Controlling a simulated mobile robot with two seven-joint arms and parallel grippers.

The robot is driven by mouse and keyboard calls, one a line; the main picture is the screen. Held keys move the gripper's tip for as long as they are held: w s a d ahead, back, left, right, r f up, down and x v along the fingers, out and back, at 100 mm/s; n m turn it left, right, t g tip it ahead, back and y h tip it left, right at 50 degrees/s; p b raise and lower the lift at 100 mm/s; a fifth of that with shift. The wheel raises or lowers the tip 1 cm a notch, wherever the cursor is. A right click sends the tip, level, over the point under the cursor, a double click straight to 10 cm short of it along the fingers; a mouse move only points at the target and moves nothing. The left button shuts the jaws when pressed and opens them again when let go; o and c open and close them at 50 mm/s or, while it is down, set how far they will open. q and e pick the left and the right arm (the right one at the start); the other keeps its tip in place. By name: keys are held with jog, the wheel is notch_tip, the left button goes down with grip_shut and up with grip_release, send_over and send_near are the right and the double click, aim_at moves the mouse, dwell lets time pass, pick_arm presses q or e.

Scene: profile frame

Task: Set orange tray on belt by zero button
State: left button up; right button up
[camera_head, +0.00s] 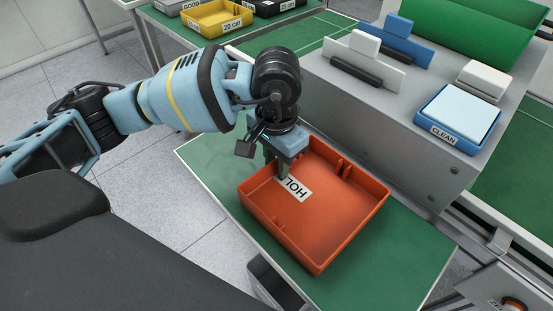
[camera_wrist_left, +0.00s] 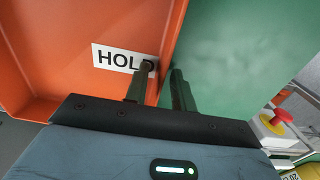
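The orange tray (camera_head: 335,220) lies on a green-topped surface (camera_head: 390,275), with a white label reading HOLD. My left gripper (camera_head: 281,165) points down at the tray's far-left wall, by the label. In the left wrist view the fingers (camera_wrist_left: 161,82) are on either side of the tray's wall (camera_wrist_left: 172,40), one inside over the label and one outside. Whether they press on the wall is unclear. A red-orange button (camera_head: 513,303) is cut off at the lower right; its label is not readable. My right gripper is not in view.
A grey housing (camera_head: 370,120) stands behind the tray, bearing a blue CLEAN tray (camera_head: 443,136) and upright blue and white pieces. Green belt-like strips (camera_head: 525,160) run beyond it. A yellow bin (camera_head: 215,17) is at the back. In the wrist view a red button (camera_wrist_left: 278,118) has a yellow base.

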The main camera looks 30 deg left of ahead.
pick_arm(q)
notch_tip(320, 180, up, 11)
jog(key=shift+f, duration=0.2)
jog(key=shift+o, duration=0.2)
jog(key=shift+r, duration=0.75)
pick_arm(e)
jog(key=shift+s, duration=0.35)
